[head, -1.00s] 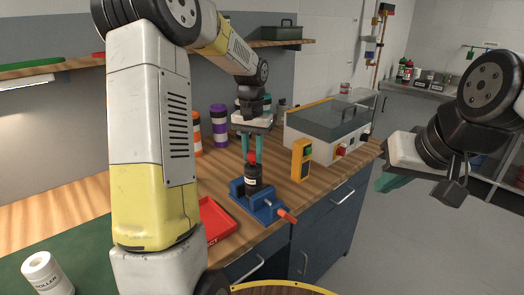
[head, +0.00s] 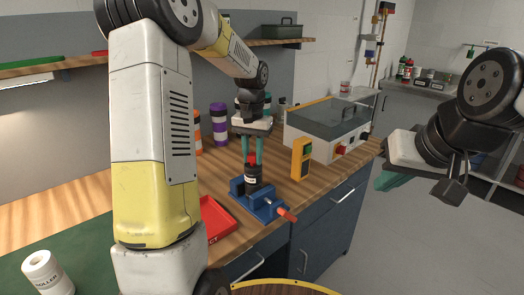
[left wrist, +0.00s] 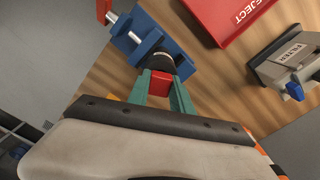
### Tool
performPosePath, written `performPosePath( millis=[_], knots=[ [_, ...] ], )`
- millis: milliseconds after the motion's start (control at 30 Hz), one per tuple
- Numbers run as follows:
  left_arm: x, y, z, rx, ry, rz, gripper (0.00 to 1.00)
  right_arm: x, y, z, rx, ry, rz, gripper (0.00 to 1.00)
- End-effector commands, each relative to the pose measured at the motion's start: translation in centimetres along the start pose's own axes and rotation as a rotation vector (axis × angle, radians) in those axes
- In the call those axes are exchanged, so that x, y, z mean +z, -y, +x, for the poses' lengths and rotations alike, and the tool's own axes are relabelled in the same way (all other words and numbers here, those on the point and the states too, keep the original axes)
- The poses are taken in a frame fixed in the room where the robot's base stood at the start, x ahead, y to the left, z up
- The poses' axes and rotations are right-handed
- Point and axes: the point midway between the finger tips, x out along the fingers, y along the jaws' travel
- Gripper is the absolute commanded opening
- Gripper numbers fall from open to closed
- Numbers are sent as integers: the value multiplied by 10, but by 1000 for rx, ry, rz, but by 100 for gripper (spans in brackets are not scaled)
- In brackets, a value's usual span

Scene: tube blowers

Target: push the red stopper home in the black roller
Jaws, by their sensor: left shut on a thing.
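The black roller (head: 253,180) stands upright in a blue vise (head: 262,203) on the workbench; the vise also shows in the left wrist view (left wrist: 160,42). The red stopper (head: 252,160) is at the roller's top, and it also shows in the left wrist view (left wrist: 159,83). My left gripper (head: 252,153) points down over the roller, its green fingers shut on the red stopper. How deep the stopper sits in the roller I cannot tell. My right gripper (head: 416,186) hangs off to the right, away from the bench, with green fingers; its opening is unclear.
A red reject tray (head: 217,218) lies left of the vise. A yellow switch box (head: 301,158) and a grey lidded machine (head: 328,128) stand to the right. Purple (head: 219,125) and orange rollers stand behind. A grey filter device (left wrist: 288,62) shows in the left wrist view.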

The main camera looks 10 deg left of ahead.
Motion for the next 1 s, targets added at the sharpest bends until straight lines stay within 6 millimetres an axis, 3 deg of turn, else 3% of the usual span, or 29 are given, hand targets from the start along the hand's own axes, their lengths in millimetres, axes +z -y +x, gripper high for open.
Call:
performPosePath(
  millis=[433,467,567,867,1000],
  knots=[
    [0,0,5,0,1,0,0,0,0,0,0,0,0,0],
    [0,0,5,0,1,0,32,0,0,0,0,0,0,0],
    [0,0,5,0,1,0,52,0,0,0,0,0,0,0],
    [0,0,5,1,2,0,52,0,0,0,0,0,0,0],
    [0,0,-6,0,0,0,52,0,0,0,0,0,0,0]
  ],
)
